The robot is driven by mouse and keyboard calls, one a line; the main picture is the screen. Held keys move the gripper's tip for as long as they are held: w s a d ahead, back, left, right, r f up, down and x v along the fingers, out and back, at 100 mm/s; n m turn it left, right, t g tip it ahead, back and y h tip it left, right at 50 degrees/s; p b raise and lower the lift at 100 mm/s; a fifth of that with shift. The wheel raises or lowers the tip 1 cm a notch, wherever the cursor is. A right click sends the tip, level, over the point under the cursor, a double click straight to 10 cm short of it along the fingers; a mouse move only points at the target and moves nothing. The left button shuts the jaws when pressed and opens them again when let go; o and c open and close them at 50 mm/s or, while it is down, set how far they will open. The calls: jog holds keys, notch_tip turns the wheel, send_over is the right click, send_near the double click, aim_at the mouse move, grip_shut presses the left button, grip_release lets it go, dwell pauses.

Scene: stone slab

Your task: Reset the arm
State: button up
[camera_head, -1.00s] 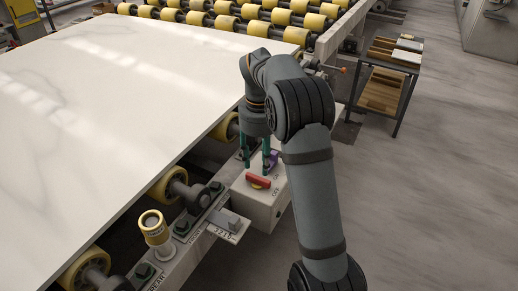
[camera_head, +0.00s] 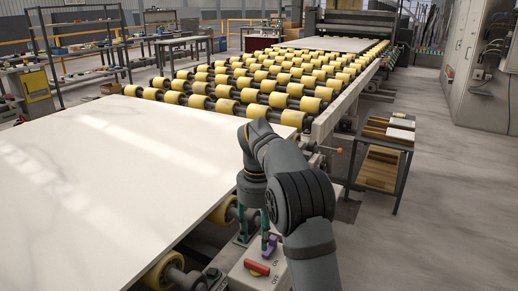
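My arm rises from the bottom right of the head view and bends over toward the slab's near right edge. My gripper (camera_head: 254,224) points down over the white control box (camera_head: 249,281). Its two green fingers stand apart, one on the left and one on the right. A purple part (camera_head: 270,245) shows beside the right finger; I cannot tell whether it touches. The red switch handle (camera_head: 257,267) on the box lies just below the fingers, with ON and OFF lettering to its right.
The large white stone slab (camera_head: 110,180) lies on yellow rollers to the left. A roller conveyor (camera_head: 270,95) runs away behind it. A small dark cart (camera_head: 380,165) stands to the right of the conveyor, with open grey floor beyond. Shelves and a grey cabinet (camera_head: 485,65) stand further back.

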aim_at(258, 266)
notch_tip(258, 266, down, 12)
jog(key=shift+r, duration=0.2)
dwell(0.4)
